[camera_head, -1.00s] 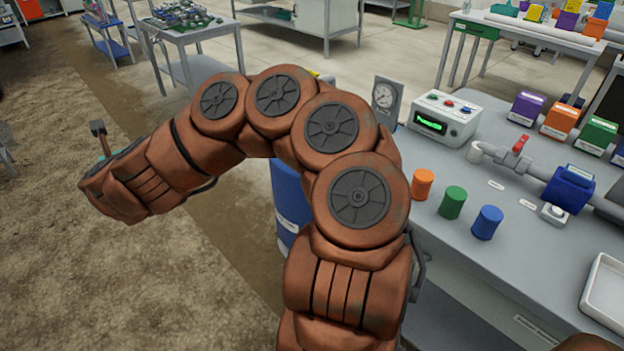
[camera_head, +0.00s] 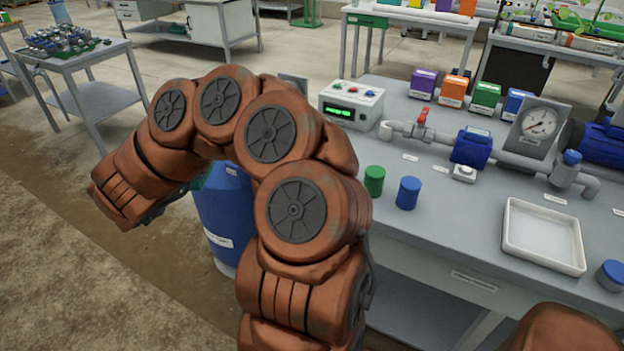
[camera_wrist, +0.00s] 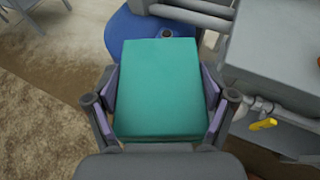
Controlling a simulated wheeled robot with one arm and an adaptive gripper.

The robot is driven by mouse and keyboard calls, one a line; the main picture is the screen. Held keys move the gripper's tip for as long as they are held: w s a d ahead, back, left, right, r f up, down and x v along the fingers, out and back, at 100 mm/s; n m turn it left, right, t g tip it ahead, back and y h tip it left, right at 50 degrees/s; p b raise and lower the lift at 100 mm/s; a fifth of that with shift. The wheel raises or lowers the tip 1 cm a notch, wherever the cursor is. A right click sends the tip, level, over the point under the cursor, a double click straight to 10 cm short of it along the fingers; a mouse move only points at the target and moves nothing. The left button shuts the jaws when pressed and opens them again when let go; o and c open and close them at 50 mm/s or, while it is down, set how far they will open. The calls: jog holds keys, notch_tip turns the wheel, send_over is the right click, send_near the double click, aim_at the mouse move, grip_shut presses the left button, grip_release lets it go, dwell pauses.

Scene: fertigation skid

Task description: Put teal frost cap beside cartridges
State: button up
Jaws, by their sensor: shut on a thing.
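The teal frost cap (camera_wrist: 160,88) is a teal block-like piece that fills the middle of the wrist view. My gripper (camera_wrist: 160,100) is shut on it, with a finger pad against each side. Coloured boxes, purple (camera_head: 423,84), orange (camera_head: 453,91), green (camera_head: 485,98) and blue (camera_head: 517,104), stand in a row at the bench's back.
A blue barrel (camera_head: 225,215) stands left of the bench and shows below the cap in the wrist view (camera_wrist: 120,38). A control box (camera_head: 351,103), piping with a red valve handle (camera_head: 422,118), a gauge (camera_head: 540,122) and a white tray (camera_head: 543,236) occupy the bench. Its front middle has bare room.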

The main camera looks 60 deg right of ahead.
jog(key=s+d+f+m+g+b, duration=0.1)
jog(key=s+d+m+g, duration=0.45)
jog(key=s, duration=0.55)
jog(key=s+d+f+m+g+b, duration=0.1)
jog(key=s+d+m+g, duration=0.35)
jog(key=s+d, duration=0.4)
jog(key=shift+n+g+h, duration=0.3)
jog(key=shift+g, duration=0.1)
jog(key=w+d+p, duration=0.1)
jog(key=d, duration=0.3)
jog(key=w+d+f+p, duration=0.1)
jog(key=w+d, duration=0.1)
jog(key=d, duration=0.2)
jog(key=w+d+p, duration=0.1)
jog(key=w+d, duration=0.1)
jog(key=d, duration=0.2)
jog(key=shift+w+d+f, duration=0.15)
jog(key=shift+d+f, duration=0.05)
notch_tip(320, 180, down, 3)
jog(key=shift+a+f+p, duration=0.1)
jog(key=shift+f+p, duration=0.1)
jog(key=shift+p, duration=0.3)
jog(key=shift+f+b, duration=0.2)
jog(key=shift+b, duration=0.15)
jog(key=o, duration=1)
jog(key=shift+r+p, duration=0.25)
jog(key=shift+p, duration=0.2)
